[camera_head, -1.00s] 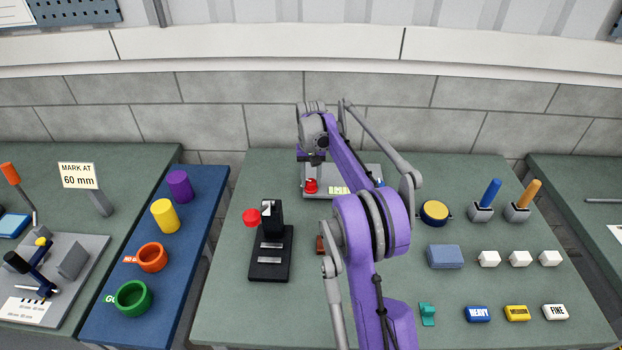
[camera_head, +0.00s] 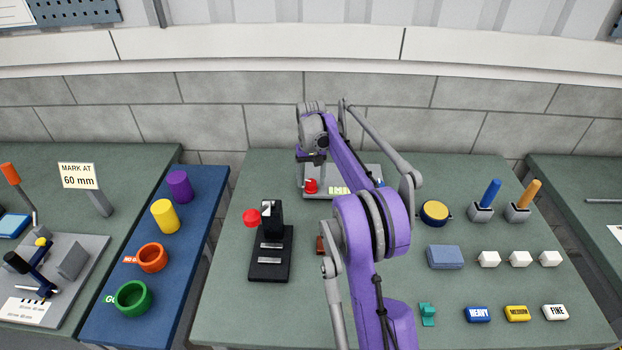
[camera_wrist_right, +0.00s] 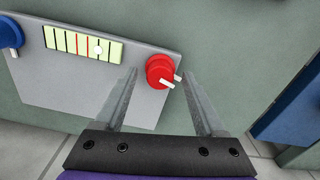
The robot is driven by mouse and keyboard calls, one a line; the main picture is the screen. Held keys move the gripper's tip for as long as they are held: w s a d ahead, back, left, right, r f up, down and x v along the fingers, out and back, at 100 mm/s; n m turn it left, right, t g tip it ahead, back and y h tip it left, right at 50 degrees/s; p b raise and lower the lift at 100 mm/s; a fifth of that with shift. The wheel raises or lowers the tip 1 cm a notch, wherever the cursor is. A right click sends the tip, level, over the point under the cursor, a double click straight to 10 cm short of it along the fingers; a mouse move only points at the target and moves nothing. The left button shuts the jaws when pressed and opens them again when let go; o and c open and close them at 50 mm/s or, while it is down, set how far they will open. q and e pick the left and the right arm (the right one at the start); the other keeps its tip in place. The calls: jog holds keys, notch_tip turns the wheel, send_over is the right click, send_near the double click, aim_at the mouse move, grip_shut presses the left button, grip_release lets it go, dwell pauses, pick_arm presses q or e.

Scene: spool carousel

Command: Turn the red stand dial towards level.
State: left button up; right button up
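The red dial (camera_wrist_right: 159,71) with white pointer marks sits near one corner of a grey stand plate (camera_wrist_right: 150,105). In the head view the red dial (camera_head: 311,186) is at the plate's left side. My right gripper (camera_wrist_right: 158,77) is open, with one finger on each side of the dial; I cannot tell whether they touch it. My left gripper is not in view.
A blue dial (camera_wrist_right: 9,32) sits at the plate's other end. In the head view, a black fixture with a red knob (camera_head: 251,217) stands left of my right arm. A yellow-topped round item (camera_head: 434,211) and a blue block (camera_head: 445,256) lie right of it.

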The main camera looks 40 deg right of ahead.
aim_at(311, 181)
notch_tip(311, 181, up, 11)
jog(key=shift+p, duration=0.45)
jog(key=shift+f, duration=0.15)
dwell(0.5)
